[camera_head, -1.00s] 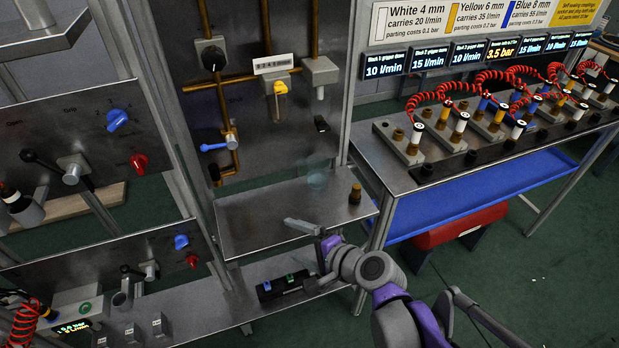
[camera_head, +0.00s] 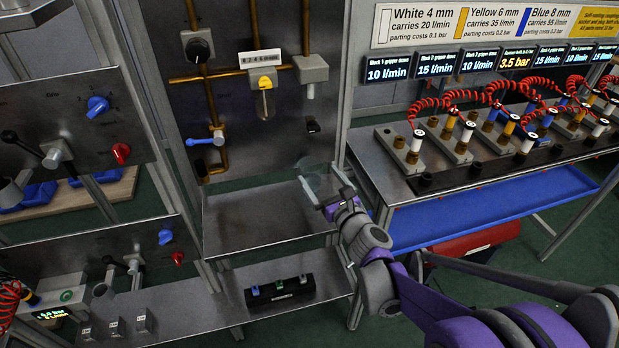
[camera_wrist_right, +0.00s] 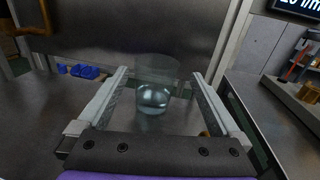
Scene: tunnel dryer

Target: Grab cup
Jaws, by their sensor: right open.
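The cup is a clear, see-through glass (camera_head: 317,181). It stands at the right part of the metal shelf below the brass-pipe panel and is faint in the head view. In the right wrist view the cup (camera_wrist_right: 155,88) stands upright between the two fingers, with a bright thick base. My right gripper (camera_head: 324,185) is open, its fingers on either side of the cup. In the wrist view the fingers (camera_wrist_right: 158,75) show gaps to the cup on both sides. My left gripper is not in view.
The metal shelf (camera_head: 245,222) is bare to the left of the cup. The pipe panel (camera_head: 285,145) rises behind it. A frame post stands close on the right, beside a bench with a blue tray (camera_head: 500,190). A black block with coloured switches (camera_head: 280,292) sits below.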

